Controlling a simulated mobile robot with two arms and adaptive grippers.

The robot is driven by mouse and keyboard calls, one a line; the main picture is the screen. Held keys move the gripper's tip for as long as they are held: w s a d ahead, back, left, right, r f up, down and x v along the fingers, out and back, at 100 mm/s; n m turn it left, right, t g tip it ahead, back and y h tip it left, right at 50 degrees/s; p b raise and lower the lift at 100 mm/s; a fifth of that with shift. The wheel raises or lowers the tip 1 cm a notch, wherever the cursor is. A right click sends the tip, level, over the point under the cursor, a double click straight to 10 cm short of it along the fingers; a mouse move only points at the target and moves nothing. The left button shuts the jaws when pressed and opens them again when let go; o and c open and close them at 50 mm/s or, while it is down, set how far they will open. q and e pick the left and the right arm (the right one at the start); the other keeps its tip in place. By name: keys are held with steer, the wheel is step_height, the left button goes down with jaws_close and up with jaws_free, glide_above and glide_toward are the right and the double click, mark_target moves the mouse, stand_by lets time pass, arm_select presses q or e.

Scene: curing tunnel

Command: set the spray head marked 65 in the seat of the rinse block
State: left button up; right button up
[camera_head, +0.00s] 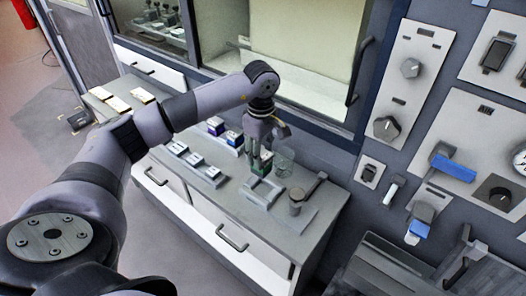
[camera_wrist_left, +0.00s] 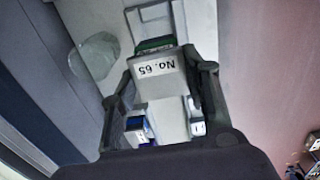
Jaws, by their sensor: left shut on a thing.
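My left gripper (camera_head: 257,156) is over the counter, shut on the spray head marked 65. In the left wrist view the spray head (camera_wrist_left: 157,66) is a grey block labelled "No. 65", upside down in the picture, with a green edge, between the fingers of the gripper (camera_wrist_left: 163,76). In the head view its green part (camera_head: 263,167) shows just below the fingertips. A pale grey open frame (camera_head: 254,199), which looks like the seat of the rinse block, lies just in front; it also shows beyond the spray head in the wrist view (camera_wrist_left: 135,27). I cannot tell whether they touch.
A clear glass beaker (camera_head: 284,164) stands close right of the gripper. A grey post with a lever (camera_head: 297,201) stands right of the frame. Blue boxes (camera_head: 233,138) and small labelled blocks (camera_head: 195,159) are to the left. A control panel (camera_head: 400,85) rises at right.

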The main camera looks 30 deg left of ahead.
arm_select(q)
steer(key=shift+f, duration=0.4)
steer(key=shift+d+f+b, duration=0.1)
steer(key=shift+f+b, duration=0.15)
steer(key=shift+b, duration=0.05)
steer(key=shift+d+f+b, duration=0.15)
steer(key=shift+f+b, duration=0.3)
steer(key=shift+f, duration=0.5)
steer(key=shift+f+b, duration=0.45)
steer(key=shift+f, duration=0.05)
steer(key=shift+f+b, duration=1)
steer(key=shift+f, duration=0.1)
arm_select(e)
steer(key=f, duration=0.2)
steer(key=d+f, duration=0.1)
steer(key=f, duration=0.1)
steer(key=shift+s+f, duration=0.1)
steer(key=shift+f, duration=0.3)
steer(key=shift+a, duration=0.1)
steer(key=shift+a, duration=0.3)
